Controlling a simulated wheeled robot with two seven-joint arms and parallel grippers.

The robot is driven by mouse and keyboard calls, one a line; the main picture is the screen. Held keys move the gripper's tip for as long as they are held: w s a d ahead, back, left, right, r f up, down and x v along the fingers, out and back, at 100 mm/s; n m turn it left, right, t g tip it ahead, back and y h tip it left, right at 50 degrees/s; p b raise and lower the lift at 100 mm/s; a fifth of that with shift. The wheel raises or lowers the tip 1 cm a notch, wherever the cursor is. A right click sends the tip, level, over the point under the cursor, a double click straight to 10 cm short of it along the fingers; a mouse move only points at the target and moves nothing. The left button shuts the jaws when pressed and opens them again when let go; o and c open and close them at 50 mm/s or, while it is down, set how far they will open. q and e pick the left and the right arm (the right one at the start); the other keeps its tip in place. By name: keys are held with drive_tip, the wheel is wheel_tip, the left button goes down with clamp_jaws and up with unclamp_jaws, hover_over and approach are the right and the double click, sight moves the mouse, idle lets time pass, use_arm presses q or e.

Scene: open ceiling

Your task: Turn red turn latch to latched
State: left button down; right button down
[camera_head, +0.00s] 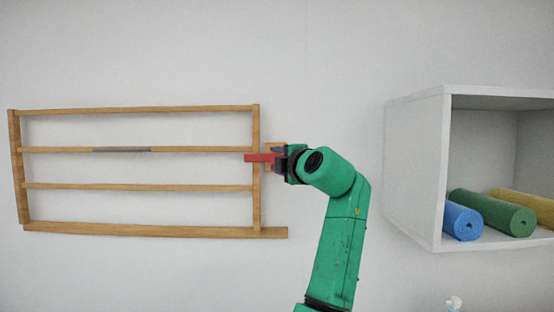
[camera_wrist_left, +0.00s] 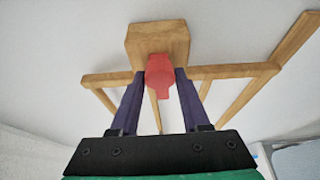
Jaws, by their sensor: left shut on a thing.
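The red turn latch (camera_head: 258,157) is mounted on a small wooden block (camera_wrist_left: 157,40) on the wall, at the right post of a wooden rack frame (camera_head: 256,200). In the head view its red bar lies roughly level and reaches left across the post. My left gripper (camera_head: 281,157) is at the latch from the right. In the left wrist view the latch (camera_wrist_left: 160,80) sits between the two purple fingers, and the gripper is shut on it. The fingers and wrist hide part of the latch and block in the head view. My right gripper is in neither view.
A white open wall box (camera_head: 416,170) is to the right of my arm, holding blue (camera_head: 462,222), green (camera_head: 495,212) and yellow (camera_head: 530,205) rolls. A small white object (camera_head: 454,303) shows at the bottom edge. The wall above the arm is bare.

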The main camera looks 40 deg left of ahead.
use_arm(q)
drive_tip(key=shift+c, duration=2.1)
unclamp_jaws()
drive_tip(key=shift+w, duration=0.1)
drive_tip(key=b+v, duration=0.6)
drive_tip(key=v, duration=0.8)
drive_tip(key=shift+s+d, duration=0.2)
drive_tip(key=shift+d, duration=0.05)
